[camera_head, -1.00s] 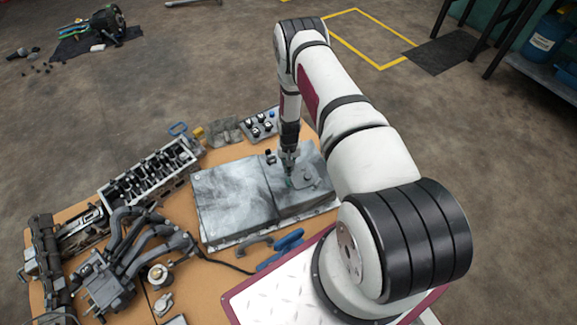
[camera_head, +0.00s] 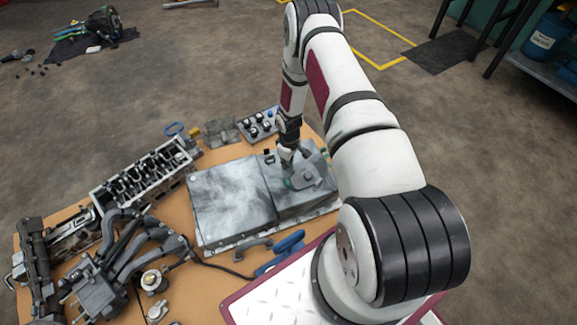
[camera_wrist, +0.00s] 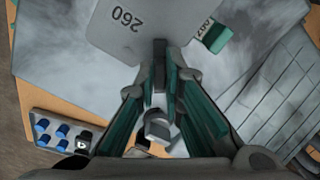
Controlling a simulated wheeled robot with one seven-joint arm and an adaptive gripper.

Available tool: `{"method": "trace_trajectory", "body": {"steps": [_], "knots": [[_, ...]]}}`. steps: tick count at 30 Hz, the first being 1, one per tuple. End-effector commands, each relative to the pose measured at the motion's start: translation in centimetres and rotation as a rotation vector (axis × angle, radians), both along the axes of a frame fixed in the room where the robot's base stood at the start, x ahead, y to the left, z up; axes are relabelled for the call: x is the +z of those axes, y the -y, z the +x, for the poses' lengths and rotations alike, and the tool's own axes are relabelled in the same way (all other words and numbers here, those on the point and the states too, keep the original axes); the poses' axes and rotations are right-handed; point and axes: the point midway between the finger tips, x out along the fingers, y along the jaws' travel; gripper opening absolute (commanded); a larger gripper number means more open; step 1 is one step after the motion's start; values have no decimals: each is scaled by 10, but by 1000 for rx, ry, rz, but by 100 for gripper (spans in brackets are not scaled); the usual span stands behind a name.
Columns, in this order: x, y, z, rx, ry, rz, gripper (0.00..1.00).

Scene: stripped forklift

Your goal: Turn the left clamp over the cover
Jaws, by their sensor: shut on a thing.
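The cover (camera_head: 309,178) is a small grey plate on the right half of a big grey metal case (camera_head: 228,198). My gripper (camera_head: 288,178) reaches down at the cover's left edge. In the wrist view its teal-padded fingers (camera_wrist: 160,60) are closed around a narrow grey metal piece with a bolt-like head (camera_wrist: 157,127), which appears to be the left clamp. The fingers hide much of it. A green block with lettering (camera_wrist: 215,35) sits at the cover's edge.
A cylinder head (camera_head: 145,175) and a dark manifold (camera_head: 125,255) lie left of the case. A tray of knobs (camera_head: 262,124) stands behind it. A blue-handled tool (camera_head: 280,252) lies in front.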

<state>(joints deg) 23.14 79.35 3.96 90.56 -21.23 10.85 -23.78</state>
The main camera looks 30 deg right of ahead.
Motion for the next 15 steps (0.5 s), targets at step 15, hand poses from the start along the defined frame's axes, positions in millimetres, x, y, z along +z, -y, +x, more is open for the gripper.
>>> {"method": "trace_trajectory", "body": {"steps": [15], "knots": [[-1,1,2,354,2,0,0]]}}
